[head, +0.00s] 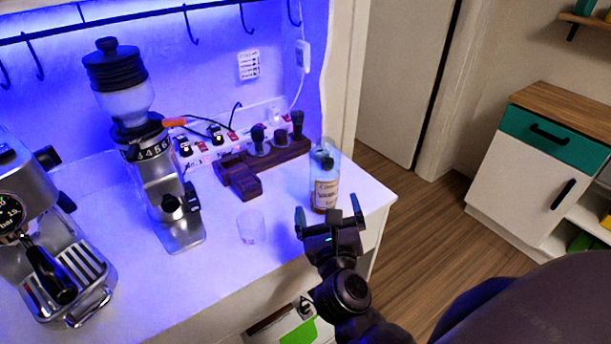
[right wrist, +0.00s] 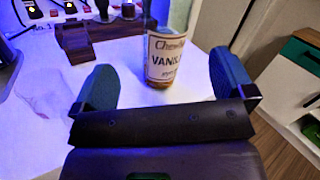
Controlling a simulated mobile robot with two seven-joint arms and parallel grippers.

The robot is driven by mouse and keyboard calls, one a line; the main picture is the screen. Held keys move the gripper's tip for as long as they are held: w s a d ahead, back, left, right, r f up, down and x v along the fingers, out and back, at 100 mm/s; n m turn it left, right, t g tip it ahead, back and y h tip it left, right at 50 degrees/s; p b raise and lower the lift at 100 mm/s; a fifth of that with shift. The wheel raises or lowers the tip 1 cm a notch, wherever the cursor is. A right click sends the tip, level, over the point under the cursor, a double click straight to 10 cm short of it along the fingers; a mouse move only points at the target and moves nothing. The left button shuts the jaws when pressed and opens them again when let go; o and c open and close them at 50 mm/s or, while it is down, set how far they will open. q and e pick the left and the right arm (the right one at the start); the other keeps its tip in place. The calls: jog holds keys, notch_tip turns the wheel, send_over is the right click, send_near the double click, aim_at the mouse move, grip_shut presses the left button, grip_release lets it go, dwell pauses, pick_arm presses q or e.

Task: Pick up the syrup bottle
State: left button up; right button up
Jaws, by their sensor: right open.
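The syrup bottle (head: 324,188) stands upright near the right end of the white counter. It is clear glass with a dark top and a cream label. In the right wrist view the bottle (right wrist: 166,58) shows a label reading "VANIL", and its top is cut off by the frame edge. My right gripper (head: 328,216) is open, just in front of the bottle. In the right wrist view its two fingers (right wrist: 163,82) are spread wide, with the bottle beyond and between them, not gripped. My left gripper is not in view.
A small clear glass (head: 251,227) stands left of the bottle. A dark wooden tamper stand (head: 262,161) and a power strip (head: 205,151) lie behind. A grinder (head: 160,180) and an espresso machine (head: 45,235) stand at the left. The counter's right edge is close to the bottle.

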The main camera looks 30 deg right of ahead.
aim_at(327, 188)
jog(key=w+d+m, duration=0.1)
jog(key=m, duration=0.1)
jog(key=w+d+f+m+g, duration=0.1)
jog(key=w+m, duration=0.1)
jog(key=shift+w+d+f+g+h+p, duration=0.2)
jog(key=shift+d+g+h+p, duration=0.1)
jog(key=shift+d+p, duration=0.1)
jog(key=shift+w+d, duration=0.4)
jog(key=shift+w, duration=0.6)
jog(key=shift+p+x, duration=0.35)
jog(key=shift+x, duration=1.95)
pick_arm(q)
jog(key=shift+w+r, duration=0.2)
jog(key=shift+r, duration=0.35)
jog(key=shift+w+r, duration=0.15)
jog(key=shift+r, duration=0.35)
pick_arm(e)
jog(key=shift+w+a, duration=0.1)
jog(key=shift+a, duration=0.05)
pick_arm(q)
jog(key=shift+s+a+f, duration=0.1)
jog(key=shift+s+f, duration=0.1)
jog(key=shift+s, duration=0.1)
pick_arm(e)
jog(key=c, duration=1.2)
